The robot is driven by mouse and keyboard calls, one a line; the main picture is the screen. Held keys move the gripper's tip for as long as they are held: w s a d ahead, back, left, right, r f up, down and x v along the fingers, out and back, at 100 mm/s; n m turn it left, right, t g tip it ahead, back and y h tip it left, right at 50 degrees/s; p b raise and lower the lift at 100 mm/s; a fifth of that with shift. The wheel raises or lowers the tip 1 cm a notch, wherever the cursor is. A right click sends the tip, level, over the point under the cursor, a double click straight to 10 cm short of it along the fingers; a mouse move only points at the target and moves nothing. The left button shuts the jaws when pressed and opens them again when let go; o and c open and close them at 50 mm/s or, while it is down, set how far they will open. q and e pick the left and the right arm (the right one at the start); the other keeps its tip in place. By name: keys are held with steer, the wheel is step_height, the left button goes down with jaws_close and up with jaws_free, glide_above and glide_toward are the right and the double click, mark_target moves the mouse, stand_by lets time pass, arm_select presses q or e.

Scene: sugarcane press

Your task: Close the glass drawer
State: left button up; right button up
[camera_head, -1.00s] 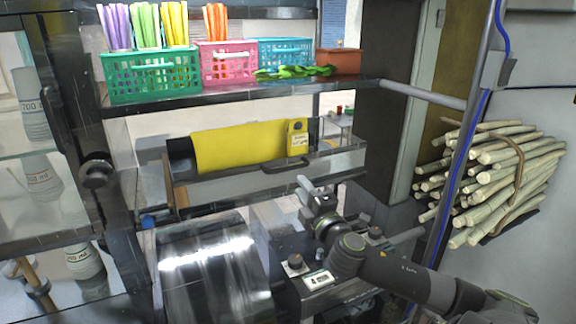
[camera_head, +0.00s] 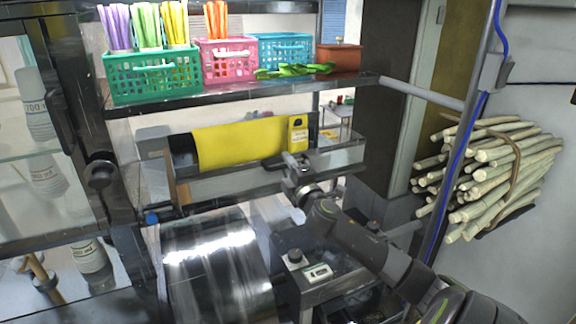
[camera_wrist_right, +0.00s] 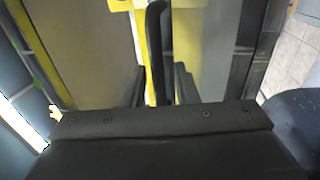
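The grey metal drawer (camera_head: 235,186) hangs under the shelf in the head view and stands pulled out. A yellow sheet (camera_head: 240,144) lies over its middle, and a dark gap shows at its left end. Its dark handle (camera_head: 272,161) is on the front face, partly hidden by my right gripper (camera_head: 288,165). In the right wrist view the handle (camera_wrist_right: 155,45) runs between the fingers of my right gripper (camera_wrist_right: 160,75). The fingers are apart, with a gap beside the handle. My left gripper is not in view.
Coloured baskets, such as the green one (camera_head: 152,76), stand on the shelf (camera_head: 250,91) above. A shiny metal panel (camera_head: 212,262) and a dark machine (camera_head: 318,275) lie below. A glass cabinet (camera_head: 45,210) is at left, and bundled canes (camera_head: 495,180) are at right.

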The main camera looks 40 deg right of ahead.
jaws_close()
steer(key=shift+x, duration=1.15)
steer(key=shift+c, duration=1.4)
jaws_free()
steer(key=o, duration=0.3)
steer(key=shift+w+d+f, duration=0.1)
steer(key=shift+w+f, duration=0.05)
steer(key=shift+w, duration=0.05)
steer(key=shift+b, duration=0.3)
